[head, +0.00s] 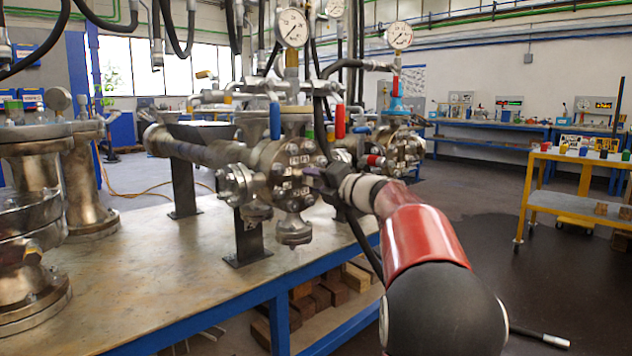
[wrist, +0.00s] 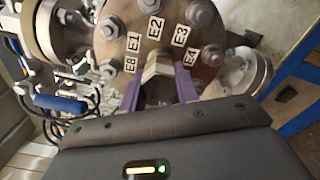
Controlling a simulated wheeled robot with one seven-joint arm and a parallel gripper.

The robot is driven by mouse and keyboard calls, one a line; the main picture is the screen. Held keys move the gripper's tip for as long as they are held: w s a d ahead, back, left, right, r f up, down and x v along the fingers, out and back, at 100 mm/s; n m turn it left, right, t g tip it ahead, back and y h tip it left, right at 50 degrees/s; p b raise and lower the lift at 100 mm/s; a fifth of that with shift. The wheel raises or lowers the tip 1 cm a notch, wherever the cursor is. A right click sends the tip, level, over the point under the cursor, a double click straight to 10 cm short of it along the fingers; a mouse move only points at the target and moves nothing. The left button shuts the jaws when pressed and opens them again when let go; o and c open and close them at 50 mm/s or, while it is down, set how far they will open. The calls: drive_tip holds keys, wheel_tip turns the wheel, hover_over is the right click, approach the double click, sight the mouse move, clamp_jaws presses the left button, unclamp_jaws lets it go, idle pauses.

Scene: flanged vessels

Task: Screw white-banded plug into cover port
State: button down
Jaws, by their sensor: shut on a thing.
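The round flanged cover (wrist: 125,28), with bolts and white labels E1, E2, E3, E4 and E8, faces my gripper in the wrist view. The cover also shows on the vessel in the head view (head: 291,172). My gripper (wrist: 158,84) has purple fingers and is shut on a pale plug (wrist: 157,66) in front of the cover's middle. In the head view my gripper (head: 322,182) reaches the cover from the right. The port and the plug's inner end are hidden, so I cannot tell how deep the plug sits.
The vessel stands on a blue-framed bench (head: 150,265). A valve with a blue handle (wrist: 60,103) and hoses are left of the cover in the wrist view. A side flange (head: 238,185) and pressure gauges (head: 292,27) are close by. A yellow cart (head: 575,200) stands at right.

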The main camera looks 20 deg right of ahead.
drive_tip(key=m, duration=0.3)
drive_tip(key=shift+m, duration=0.3)
drive_tip(key=c, duration=1)
unclamp_jaws()
drive_tip(key=shift+o, duration=0.2)
drive_tip(key=v, duration=0.7)
drive_tip(key=shift+s+d, duration=0.2)
drive_tip(key=shift+s, duration=0.15)
drive_tip(key=shift+c, duration=0.4)
